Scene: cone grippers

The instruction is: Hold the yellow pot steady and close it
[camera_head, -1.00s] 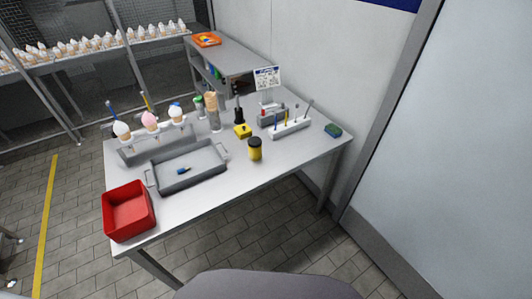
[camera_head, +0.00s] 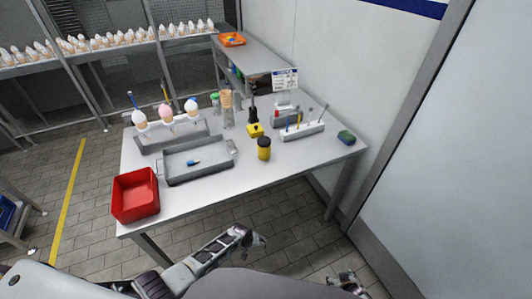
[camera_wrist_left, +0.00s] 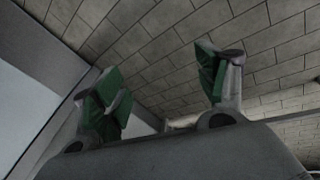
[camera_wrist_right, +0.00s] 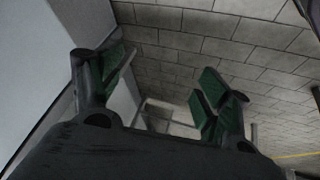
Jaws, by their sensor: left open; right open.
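The yellow pot (camera_head: 264,149) stands upright on the grey table, right of the grey tray. Its top looks black; whether that is a lid or a dark opening is too small to tell. My left gripper (camera_head: 252,238) is in front of the table's front edge, well short of the pot. My right gripper (camera_head: 347,284) shows at the bottom edge, right of centre, mostly cut off. In the right wrist view its fingers (camera_wrist_right: 160,90) are apart and empty.
Behind the pot are a small yellow block (camera_head: 255,130) and a white tool rack (camera_head: 302,132). A red bin (camera_head: 135,196) is at front left, a cone stand (camera_head: 160,140) behind. The tabletop before the pot is clear.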

